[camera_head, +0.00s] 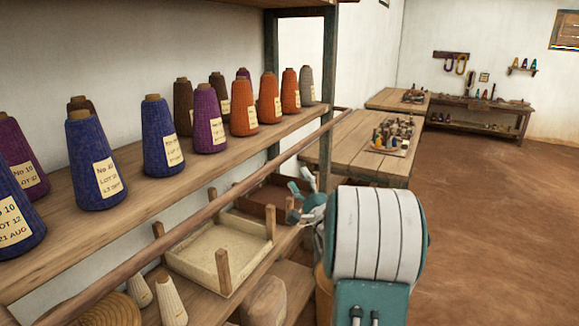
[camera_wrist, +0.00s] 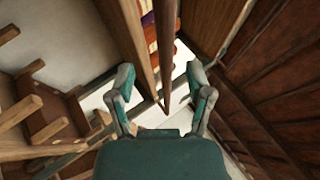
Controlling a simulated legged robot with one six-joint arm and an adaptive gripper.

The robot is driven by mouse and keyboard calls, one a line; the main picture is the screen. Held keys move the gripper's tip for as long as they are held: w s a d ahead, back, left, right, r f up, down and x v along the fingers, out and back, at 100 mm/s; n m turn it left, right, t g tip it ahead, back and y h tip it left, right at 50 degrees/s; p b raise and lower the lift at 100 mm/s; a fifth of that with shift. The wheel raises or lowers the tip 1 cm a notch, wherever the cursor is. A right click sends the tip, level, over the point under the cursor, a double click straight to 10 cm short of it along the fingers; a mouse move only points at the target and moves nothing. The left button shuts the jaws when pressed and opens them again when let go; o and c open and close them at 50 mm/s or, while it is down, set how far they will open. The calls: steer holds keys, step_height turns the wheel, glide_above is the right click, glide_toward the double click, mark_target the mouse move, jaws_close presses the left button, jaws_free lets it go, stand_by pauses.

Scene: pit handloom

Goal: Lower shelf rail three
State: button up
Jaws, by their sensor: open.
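The shelf rail (camera_head: 215,205) is a long, thin wooden rod. It slants along the front of the cone shelf, from the lower left up to the far right in the head view. In the wrist view the rail (camera_wrist: 167,45) runs down from the top, between my two fingers in the picture. My gripper (camera_head: 305,195) is near the rail's far half, below it in the head view, partly hidden behind my arm. In the wrist view my gripper (camera_wrist: 160,80) is open with its fingers spread. I see no finger touching the rail; its depth is hard to judge.
Blue, purple, brown, orange and grey yarn cones stand on the wooden shelf (camera_head: 35,270), behind the rail. Below are a pale tray (camera_head: 222,245) and a darker tray (camera_head: 262,200). A cluttered table (camera_head: 350,150) stands beyond. The brown floor (camera_head: 490,220) at right is clear.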

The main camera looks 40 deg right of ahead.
steer(key=v, duration=0.5)
steer(key=shift+w, duration=0.1)
stand_by(0.4)
